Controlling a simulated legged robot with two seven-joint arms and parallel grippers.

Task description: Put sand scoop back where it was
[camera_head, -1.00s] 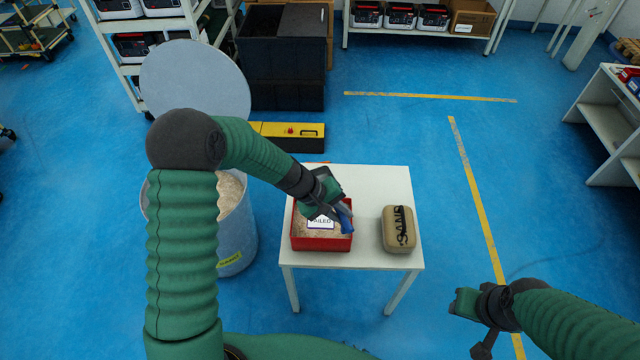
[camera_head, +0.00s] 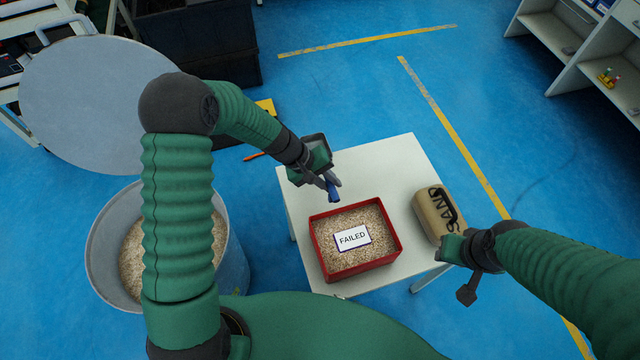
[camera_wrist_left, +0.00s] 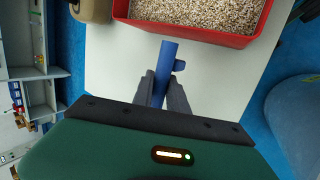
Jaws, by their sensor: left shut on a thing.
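My left gripper (camera_head: 331,182) is shut on a small blue piece (camera_head: 333,194), which looks like the sand scoop's handle. It is above the white table, beyond the red box's far edge. In the left wrist view the blue piece (camera_wrist_left: 165,62), with a small side knob, sticks out between the dark fingers (camera_wrist_left: 161,92); no scoop bowl can be made out. The red box (camera_head: 320,245) holds sand and a white "FAILED" card (camera_head: 352,238).
The white table (camera_head: 385,160) has clear surface behind the box. A grey drum (camera_head: 235,262) of sand stands left of it, with a big round lid (camera_head: 80,100) raised beside it. Shelves (camera_head: 560,40) stand far right; blue floor lies between.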

